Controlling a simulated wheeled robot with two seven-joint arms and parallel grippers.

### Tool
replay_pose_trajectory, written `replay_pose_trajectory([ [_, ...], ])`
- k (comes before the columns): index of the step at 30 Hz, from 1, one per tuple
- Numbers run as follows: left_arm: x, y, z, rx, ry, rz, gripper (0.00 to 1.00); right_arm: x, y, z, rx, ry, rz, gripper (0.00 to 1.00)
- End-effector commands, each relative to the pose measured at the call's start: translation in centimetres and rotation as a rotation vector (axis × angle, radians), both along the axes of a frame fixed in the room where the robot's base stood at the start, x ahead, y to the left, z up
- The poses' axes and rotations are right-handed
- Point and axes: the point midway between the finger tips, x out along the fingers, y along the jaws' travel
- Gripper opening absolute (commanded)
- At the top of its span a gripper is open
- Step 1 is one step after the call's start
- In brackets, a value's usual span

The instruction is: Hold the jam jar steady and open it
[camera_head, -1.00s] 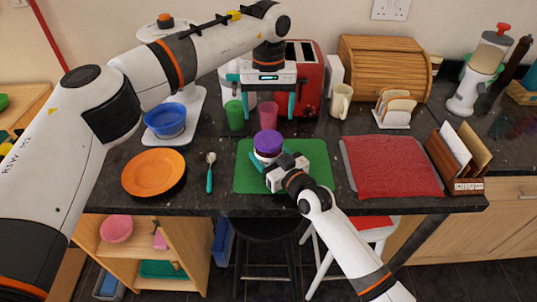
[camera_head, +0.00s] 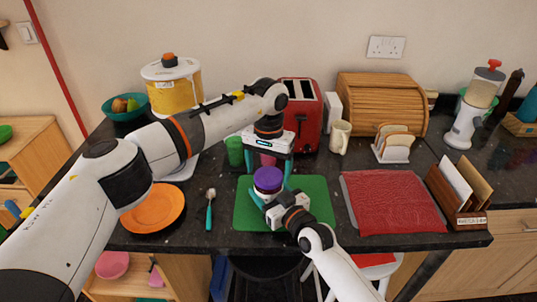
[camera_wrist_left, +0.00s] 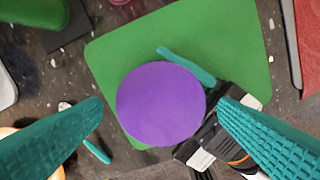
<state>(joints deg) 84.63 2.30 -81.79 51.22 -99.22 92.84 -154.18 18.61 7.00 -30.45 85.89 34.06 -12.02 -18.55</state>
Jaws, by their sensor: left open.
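The jam jar with its flat purple lid (camera_head: 267,180) stands upright on the green mat (camera_head: 316,190). The lid fills the middle of the left wrist view (camera_wrist_left: 161,104). My left gripper (camera_head: 268,168) points down above the jar, open, with its teal fingers apart on either side of the lid; neither touches it in the left wrist view. My right gripper (camera_head: 268,199) reaches in low from the front right, at the jar's body. One of its teal fingers shows past the lid in the left wrist view (camera_wrist_left: 186,66); its contact with the jar is hidden.
A green cup (camera_head: 234,151) and a pink cup (camera_head: 268,160) stand behind. An orange plate (camera_head: 155,208) and a teal-handled spoon (camera_head: 209,210) lie left. A red mat (camera_head: 392,200) lies right. A red toaster (camera_head: 301,112) and cream mug (camera_head: 340,137) stand at the back.

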Motion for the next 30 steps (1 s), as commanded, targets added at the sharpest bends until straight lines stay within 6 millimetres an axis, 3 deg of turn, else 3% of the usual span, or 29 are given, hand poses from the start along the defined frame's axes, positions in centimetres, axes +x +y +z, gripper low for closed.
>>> replay_pose_trajectory([
  [3, -0.03, -0.03, -0.94, -0.001, 0.001, 0.000, 0.83, 0.01, -0.03, -0.06, -0.001, 0.001, 0.000, 0.03],
  [12, -0.01, -0.03, -1.20, 0.000, -0.001, 0.000, 0.83, 0.01, -0.03, -0.07, -0.001, 0.002, 0.000, 0.03],
  [14, -0.01, -0.03, -1.19, 0.000, -0.001, 0.000, 0.76, 0.01, -0.03, -0.08, -0.001, 0.002, 0.000, 0.03],
  [21, -0.01, -0.02, -1.18, 0.000, 0.000, 0.000, 0.38, 0.01, -0.03, -0.08, -0.001, 0.002, 0.000, 0.03],
  [26, 0.00, -0.01, -1.16, 0.000, 0.000, 0.027, 0.37, 0.00, -0.03, -0.09, -0.001, 0.002, 0.000, 0.03],
  [30, 0.00, 0.00, -1.14, 0.000, -0.001, 0.208, 0.37, 0.00, -0.03, -0.09, -0.001, 0.002, 0.000, 0.03],
])
